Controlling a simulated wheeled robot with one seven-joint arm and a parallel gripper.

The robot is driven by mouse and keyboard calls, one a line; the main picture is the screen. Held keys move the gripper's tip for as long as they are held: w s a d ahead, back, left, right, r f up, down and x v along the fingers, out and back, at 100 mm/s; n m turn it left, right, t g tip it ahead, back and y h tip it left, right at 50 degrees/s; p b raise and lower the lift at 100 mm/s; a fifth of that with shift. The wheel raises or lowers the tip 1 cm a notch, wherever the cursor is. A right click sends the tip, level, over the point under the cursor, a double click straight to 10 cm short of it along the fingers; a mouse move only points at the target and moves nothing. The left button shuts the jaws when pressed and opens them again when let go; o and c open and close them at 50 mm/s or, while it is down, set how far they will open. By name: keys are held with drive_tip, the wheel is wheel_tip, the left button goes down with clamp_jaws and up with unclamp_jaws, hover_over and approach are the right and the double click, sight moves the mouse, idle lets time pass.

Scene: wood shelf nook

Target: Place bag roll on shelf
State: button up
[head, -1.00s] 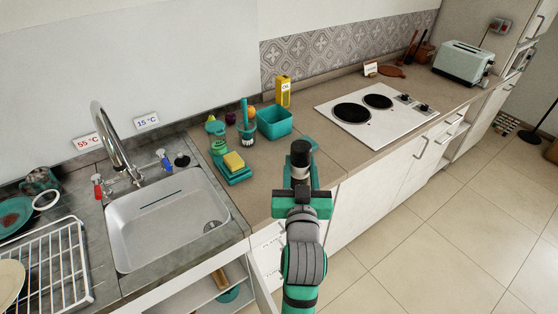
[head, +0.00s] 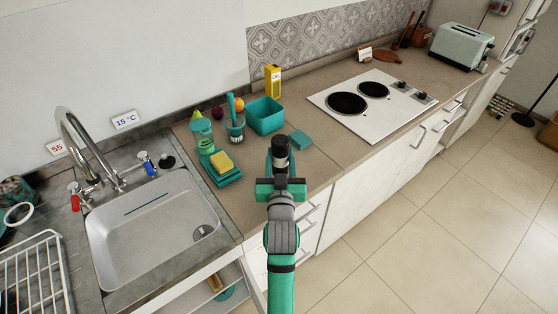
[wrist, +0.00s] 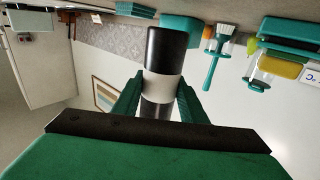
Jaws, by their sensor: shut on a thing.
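The bag roll is a black cylinder with a pale band (head: 280,146). My gripper (head: 281,165) is shut on it and holds it up in front of the counter edge. In the wrist view, which is upside down, the bag roll (wrist: 166,48) stands between the two green fingers of my gripper (wrist: 160,92), its black end pointing away from the palm. An open cabinet with a pale shelf (head: 213,298) shows below the sink at the bottom edge, partly cut off. I cannot tell whether this is the task's shelf.
The counter (head: 325,165) holds a sponge on a teal tray (head: 222,165), a brush in a cup (head: 235,125), a teal bin (head: 266,116) and a yellow oil carton (head: 273,80). A sink (head: 150,225) is left, a hob (head: 370,105) right. Tiled floor (head: 400,240) lies clear at right.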

sight(280, 171)
drive_tip(key=f, duration=0.3)
drive_tip(key=shift+w+f, duration=0.25)
drive_tip(key=shift+f, duration=0.05)
drive_tip(key=shift+a, duration=0.1)
drive_tip(key=shift+f, duration=0.1)
drive_tip(key=o, duration=1.1)
